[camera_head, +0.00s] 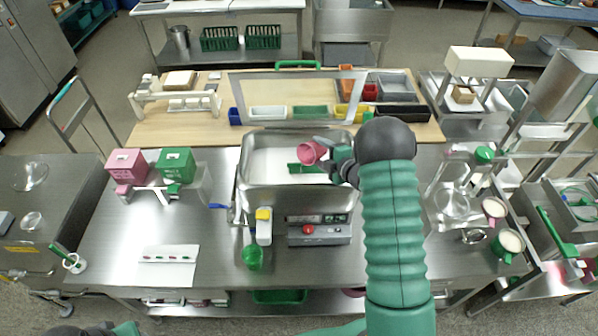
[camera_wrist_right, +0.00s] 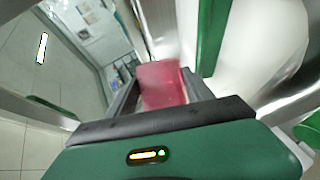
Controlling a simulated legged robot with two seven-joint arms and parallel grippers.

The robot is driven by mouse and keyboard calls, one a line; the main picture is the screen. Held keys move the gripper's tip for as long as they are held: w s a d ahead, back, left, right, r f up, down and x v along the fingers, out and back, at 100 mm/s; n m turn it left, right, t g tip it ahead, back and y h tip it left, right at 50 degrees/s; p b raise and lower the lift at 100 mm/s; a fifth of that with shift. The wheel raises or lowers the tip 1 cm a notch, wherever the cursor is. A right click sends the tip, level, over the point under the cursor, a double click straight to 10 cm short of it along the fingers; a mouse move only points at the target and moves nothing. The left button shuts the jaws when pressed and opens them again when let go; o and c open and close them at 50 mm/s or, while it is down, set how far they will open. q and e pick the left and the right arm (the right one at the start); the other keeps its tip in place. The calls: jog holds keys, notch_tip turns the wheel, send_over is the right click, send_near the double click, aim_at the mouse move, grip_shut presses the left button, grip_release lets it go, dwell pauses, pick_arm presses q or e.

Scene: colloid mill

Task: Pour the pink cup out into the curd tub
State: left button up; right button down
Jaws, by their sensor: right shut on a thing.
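The pink cup (camera_head: 311,153) is held above the right part of the curd tub (camera_head: 242,187), a steel tub with a white filling. The cup is tilted, with its mouth toward the left. I cannot see a stream or tell what is left inside it. My right gripper (camera_head: 331,160) is shut on the cup from its right side. In the right wrist view the cup (camera_wrist_right: 161,84) sits between the fingers (camera_wrist_right: 160,95). My left gripper is not in view; only bits of my left arm show at the bottom left.
A green bar (camera_head: 305,168) lies across the tub by the cup. A clear framed panel (camera_head: 297,92) stands behind the tub. A control box (camera_head: 319,231) stands in front. Pink and green boxes (camera_head: 126,163) (camera_head: 175,164) are at left; white-filled cups (camera_head: 508,242) are at right.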

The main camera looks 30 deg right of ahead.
jog(key=shift+s+a+r+n+h+b, duration=0.15)
jog(key=shift+a+r+n+h+b, duration=0.15)
jog(key=shift+a+n+h+b, duration=0.25)
dwell(0.5)
jog(key=shift+a+r+t, duration=0.1)
jog(key=shift+a+t, duration=0.05)
jog(key=shift+t, duration=0.15)
jog(key=shift+a+r+n+b, duration=0.15)
jog(key=shift+n+b, duration=0.2)
jog(key=shift+b, duration=0.6)
